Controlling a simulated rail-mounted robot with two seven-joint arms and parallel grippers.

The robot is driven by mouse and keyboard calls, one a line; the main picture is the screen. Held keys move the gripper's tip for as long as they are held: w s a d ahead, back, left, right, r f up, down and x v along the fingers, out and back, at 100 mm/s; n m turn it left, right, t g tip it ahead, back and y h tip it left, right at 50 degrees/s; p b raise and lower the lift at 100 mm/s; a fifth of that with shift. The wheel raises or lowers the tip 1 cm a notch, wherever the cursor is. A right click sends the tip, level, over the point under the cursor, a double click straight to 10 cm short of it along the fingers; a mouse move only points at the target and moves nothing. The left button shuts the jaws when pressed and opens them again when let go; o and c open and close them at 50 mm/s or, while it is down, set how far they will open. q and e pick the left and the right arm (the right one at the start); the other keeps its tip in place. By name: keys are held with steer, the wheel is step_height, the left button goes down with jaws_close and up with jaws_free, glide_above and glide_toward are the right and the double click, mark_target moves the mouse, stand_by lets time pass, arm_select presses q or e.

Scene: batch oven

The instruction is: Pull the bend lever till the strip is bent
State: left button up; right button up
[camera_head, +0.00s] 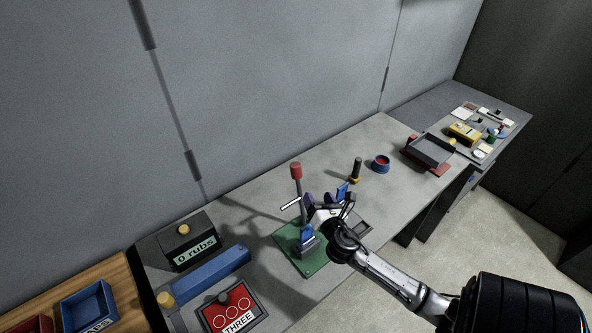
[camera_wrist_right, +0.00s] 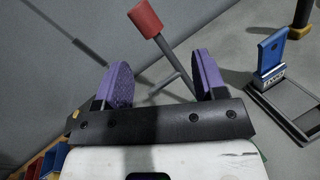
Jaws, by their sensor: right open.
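The bend lever (camera_head: 297,188) is a grey rod with a red knob (camera_head: 296,170), standing nearly upright on a green base plate (camera_head: 313,262) with a blue block (camera_head: 307,236). A short pale bar (camera_head: 290,203) sticks out to the left of the rod; I cannot tell whether it is the strip. My right gripper (camera_head: 320,200) is open just right of the lever. In the right wrist view, the lever's red knob (camera_wrist_right: 145,18) shows beyond the purple-padded fingers of the gripper (camera_wrist_right: 164,80), and its rod runs down across the gap between them. Contact is not visible. My left gripper is out of view.
A blue upright holder (camera_wrist_right: 270,58) in a grey frame stands right of the gripper. A "0 rubs" box (camera_head: 188,241) and red "THREE" panel (camera_head: 232,308) lie left.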

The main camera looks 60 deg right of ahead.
mark_target(298, 173)
steer(key=w+d+n, duration=0.2)
steer(key=w, duration=0.2)
steer(key=w+d+n+t+p, duration=0.1)
steer(key=w+d, duration=0.1)
steer(key=w, duration=0.2)
steer(key=w+d+n+y, duration=0.1)
steer(key=w+d+n, duration=0.1)
steer(key=w, duration=0.2)
steer(key=shift+w+d+r+n, duration=0.15)
steer(key=shift+d+r+n, duration=0.1)
steer(key=shift+d+n, duration=0.05)
jaws_close()
stand_by(0.7)
